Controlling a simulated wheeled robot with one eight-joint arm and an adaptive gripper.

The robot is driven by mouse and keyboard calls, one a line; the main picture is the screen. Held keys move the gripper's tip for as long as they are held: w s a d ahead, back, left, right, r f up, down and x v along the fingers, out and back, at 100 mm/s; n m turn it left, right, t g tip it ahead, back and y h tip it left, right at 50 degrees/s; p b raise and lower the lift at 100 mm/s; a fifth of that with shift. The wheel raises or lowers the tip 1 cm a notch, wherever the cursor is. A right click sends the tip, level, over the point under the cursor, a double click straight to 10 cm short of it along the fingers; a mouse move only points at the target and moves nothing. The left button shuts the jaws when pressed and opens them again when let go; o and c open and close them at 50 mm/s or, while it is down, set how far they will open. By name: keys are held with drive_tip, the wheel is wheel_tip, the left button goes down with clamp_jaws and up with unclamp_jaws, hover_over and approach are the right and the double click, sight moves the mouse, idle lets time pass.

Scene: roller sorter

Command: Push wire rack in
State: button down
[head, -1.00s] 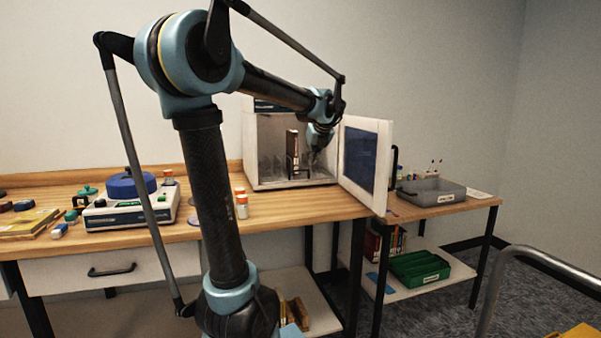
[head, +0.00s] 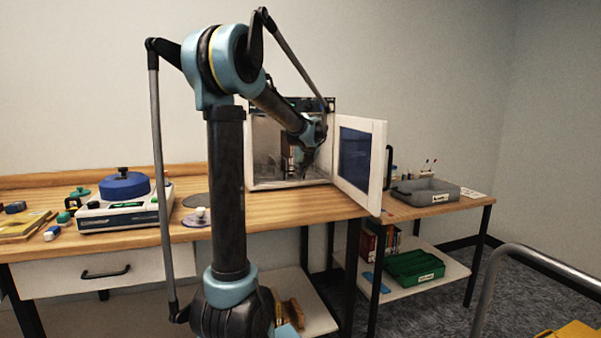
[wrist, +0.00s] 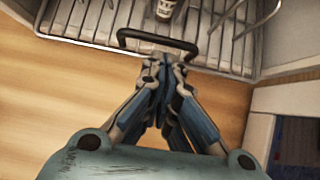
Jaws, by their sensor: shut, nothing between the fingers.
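The wire rack (wrist: 90,22) shows in the wrist view as dark parallel bars inside a white-walled chamber, with a black handle (wrist: 158,38) at its front edge. My gripper (wrist: 165,66) is shut and empty, with its fingertips right at the handle; I cannot tell whether they touch it. In the head view my gripper (head: 305,168) is at the open front of the white cabinet (head: 249,150), and the rack there is mostly too dark to make out. A small pale bottle-like item (wrist: 166,8) stands on the rack.
The cabinet door (head: 377,165) stands open to the right of my arm. A device with a blue lid (head: 124,187) stands on the wooden table to the left. Bare wood lies before the cabinet.

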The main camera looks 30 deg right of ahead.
drive_tip(key=shift+w+d+f, duration=0.1)
drive_tip(key=shift+w, duration=0.35)
drive_tip(key=shift+w, duration=0.1)
drive_tip(key=w, duration=0.2)
drive_tip(key=w+d, duration=0.1)
drive_tip(key=w, duration=0.1)
drive_tip(key=shift+w, duration=0.25)
drive_tip(key=shift+s, duration=0.1)
drive_tip(key=shift+s+a, duration=0.1)
drive_tip(key=shift+s, duration=0.25)
drive_tip(key=s+f+v, duration=0.1)
drive_tip(key=v, duration=1.1)
drive_tip(key=shift+s, duration=0.35)
drive_tip(key=shift+a+r, duration=0.1)
drive_tip(key=shift+a, duration=0.05)
